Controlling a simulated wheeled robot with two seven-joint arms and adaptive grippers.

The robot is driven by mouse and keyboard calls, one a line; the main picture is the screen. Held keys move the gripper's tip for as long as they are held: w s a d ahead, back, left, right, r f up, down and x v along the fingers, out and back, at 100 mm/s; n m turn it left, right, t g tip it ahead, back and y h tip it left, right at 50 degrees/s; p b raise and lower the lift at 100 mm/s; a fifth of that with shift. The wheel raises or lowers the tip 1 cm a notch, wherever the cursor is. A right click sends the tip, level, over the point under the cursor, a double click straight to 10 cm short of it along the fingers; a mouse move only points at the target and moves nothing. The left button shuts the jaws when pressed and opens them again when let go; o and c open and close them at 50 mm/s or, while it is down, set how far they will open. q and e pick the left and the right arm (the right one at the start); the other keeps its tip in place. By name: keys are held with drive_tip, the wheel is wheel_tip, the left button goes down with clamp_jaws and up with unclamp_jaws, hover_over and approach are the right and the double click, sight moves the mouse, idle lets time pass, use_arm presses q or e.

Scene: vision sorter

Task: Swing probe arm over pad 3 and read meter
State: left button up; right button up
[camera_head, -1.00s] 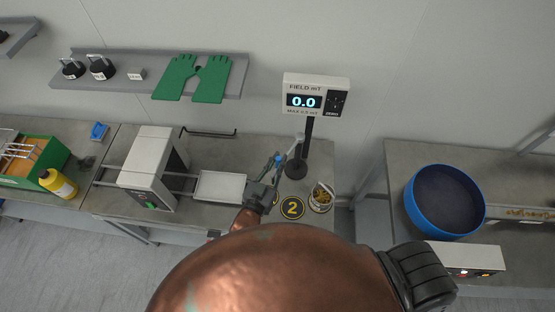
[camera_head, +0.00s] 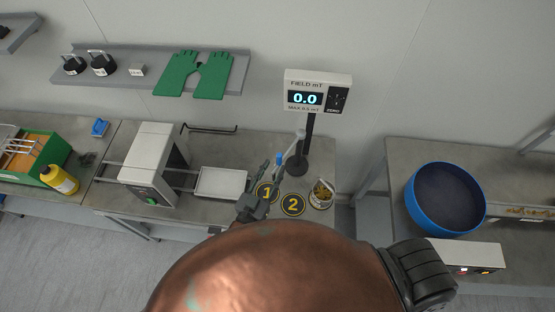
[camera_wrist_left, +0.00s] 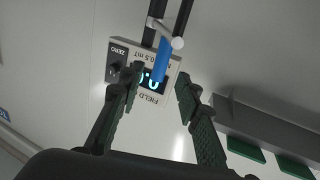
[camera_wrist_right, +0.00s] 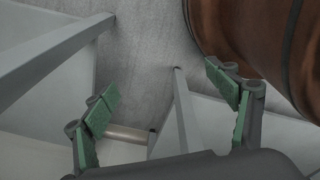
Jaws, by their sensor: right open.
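The field meter (camera_head: 317,91) stands on a black post at the bench's back right and reads 0.0. It also shows upside down in the left wrist view (camera_wrist_left: 150,65). A probe arm with a blue part (camera_head: 279,158) is by the post; the blue part (camera_wrist_left: 160,60) shows beyond my left fingers. My left gripper (camera_head: 265,173) is open beside the probe. My right gripper (camera_wrist_right: 165,90) is open and empty.
A white tray (camera_head: 221,183) and a boxy machine (camera_head: 149,160) are left of the pads. A blue round tub (camera_head: 445,200) stands on the right bench, across a gap.

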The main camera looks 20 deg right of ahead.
use_arm(q)
drive_tip(key=v, duration=0.6)
drive_tip(key=shift+s, duration=0.15)
drive_tip(key=shift+a, duration=0.15)
